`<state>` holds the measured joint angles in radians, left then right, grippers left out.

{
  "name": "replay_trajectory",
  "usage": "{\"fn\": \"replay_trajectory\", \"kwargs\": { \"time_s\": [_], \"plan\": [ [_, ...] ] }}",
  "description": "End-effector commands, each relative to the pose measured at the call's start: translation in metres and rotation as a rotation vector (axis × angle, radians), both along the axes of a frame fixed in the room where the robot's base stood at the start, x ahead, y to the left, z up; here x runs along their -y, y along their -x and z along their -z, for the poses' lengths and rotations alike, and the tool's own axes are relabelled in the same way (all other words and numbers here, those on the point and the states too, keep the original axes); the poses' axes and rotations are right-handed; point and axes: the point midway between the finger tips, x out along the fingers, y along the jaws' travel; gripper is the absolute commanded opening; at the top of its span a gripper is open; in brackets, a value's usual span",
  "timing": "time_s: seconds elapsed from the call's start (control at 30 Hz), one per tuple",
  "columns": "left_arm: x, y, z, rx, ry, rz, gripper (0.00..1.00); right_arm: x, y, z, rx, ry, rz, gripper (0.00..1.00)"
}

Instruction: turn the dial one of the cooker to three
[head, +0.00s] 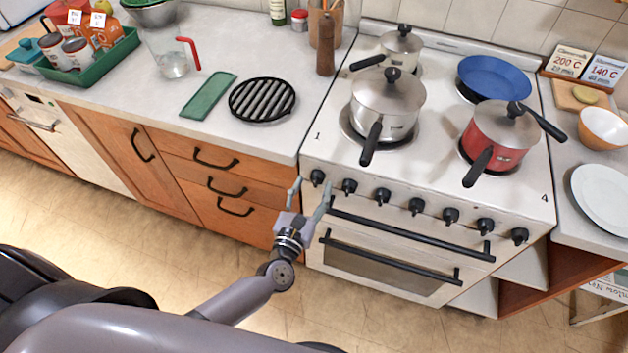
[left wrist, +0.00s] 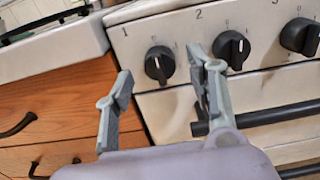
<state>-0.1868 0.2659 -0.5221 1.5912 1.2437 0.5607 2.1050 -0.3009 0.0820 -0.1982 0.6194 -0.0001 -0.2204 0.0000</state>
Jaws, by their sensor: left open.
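The white cooker (head: 330,260) stands at the right with a row of several black dials along its front. Dial one (head: 317,177) is the leftmost; in the left wrist view dial one (left wrist: 159,65) sits under the printed "1". Dial two (left wrist: 231,49) is to its right under the "2". My left gripper (head: 312,186) is open and empty in front of the cooker's left end. In the left wrist view its fingertips (left wrist: 160,68) stand either side of dial one, apart from it as far as I can see. My right gripper is not in view.
A black oven handle (head: 400,232) runs below the dials. Wooden drawers (head: 215,172) adjoin at left. The floor in front is clear.

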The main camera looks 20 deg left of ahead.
Motion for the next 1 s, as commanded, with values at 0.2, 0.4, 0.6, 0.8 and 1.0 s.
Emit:
{"fn": "replay_trajectory", "kwargs": {
  "time_s": [0.2, 0.4, 0.6, 0.8, 1.0],
  "plan": [
    [0.0, -0.017, 0.0, 0.0, 0.0, 0.0, 0.51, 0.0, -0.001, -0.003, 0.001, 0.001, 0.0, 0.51],
    [0.001, -0.018, 0.001, -0.001, 0.0, 0.0, 0.51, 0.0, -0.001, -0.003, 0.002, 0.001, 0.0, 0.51],
    [0.001, -0.017, 0.0, 0.0, 0.0, 0.0, 0.43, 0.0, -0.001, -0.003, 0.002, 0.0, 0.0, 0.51],
    [0.001, -0.017, 0.0, 0.0, 0.0, 0.0, 0.3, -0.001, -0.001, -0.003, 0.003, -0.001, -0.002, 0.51],
    [0.001, -0.017, 0.0, 0.0, -0.001, 0.001, 0.16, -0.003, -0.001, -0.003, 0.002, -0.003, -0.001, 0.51]
  ]
}}
